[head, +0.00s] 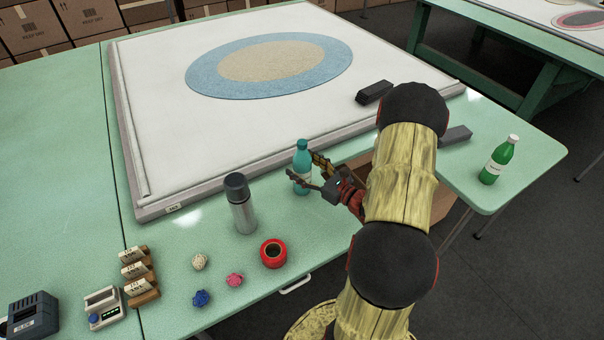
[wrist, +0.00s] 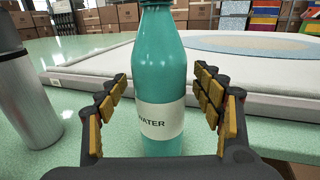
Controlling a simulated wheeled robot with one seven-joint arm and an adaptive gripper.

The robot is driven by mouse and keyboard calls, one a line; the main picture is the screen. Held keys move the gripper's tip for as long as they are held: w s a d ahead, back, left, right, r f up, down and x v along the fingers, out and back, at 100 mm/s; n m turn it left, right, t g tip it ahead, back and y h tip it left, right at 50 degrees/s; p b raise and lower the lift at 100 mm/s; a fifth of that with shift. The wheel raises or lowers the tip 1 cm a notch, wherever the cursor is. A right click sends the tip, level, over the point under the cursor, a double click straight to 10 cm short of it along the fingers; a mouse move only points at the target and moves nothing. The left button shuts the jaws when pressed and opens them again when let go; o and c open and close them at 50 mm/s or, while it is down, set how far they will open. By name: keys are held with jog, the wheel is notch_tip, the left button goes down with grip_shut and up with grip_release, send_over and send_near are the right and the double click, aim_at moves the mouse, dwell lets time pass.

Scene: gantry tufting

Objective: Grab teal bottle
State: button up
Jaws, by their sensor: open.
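The teal bottle (head: 302,165) stands upright on the green table (head: 330,215), just in front of the white framed board. In the wrist view the teal bottle (wrist: 160,75) fills the middle, with a white label reading "WATER". My gripper (head: 312,172) reaches it from the right in the head view. In the wrist view my gripper (wrist: 163,98) is open, with one yellow-padded finger on each side of the bottle and gaps showing between. The bottle's base is hidden behind the gripper body in the wrist view.
A grey flask (head: 241,205) with a dark cap stands left of the bottle; it also shows in the wrist view (wrist: 25,95). A red tape roll (head: 273,253) and small yarn balls (head: 234,280) lie nearer. A green bottle (head: 498,160) stands at the right. The framed board (head: 165,150) lies behind.

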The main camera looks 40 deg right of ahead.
jog(key=shift+w, duration=0.2)
jog(key=shift+c, duration=1)
jog(key=c, duration=1.5)
jog(key=shift+r, duration=0.15)
grip_shut()
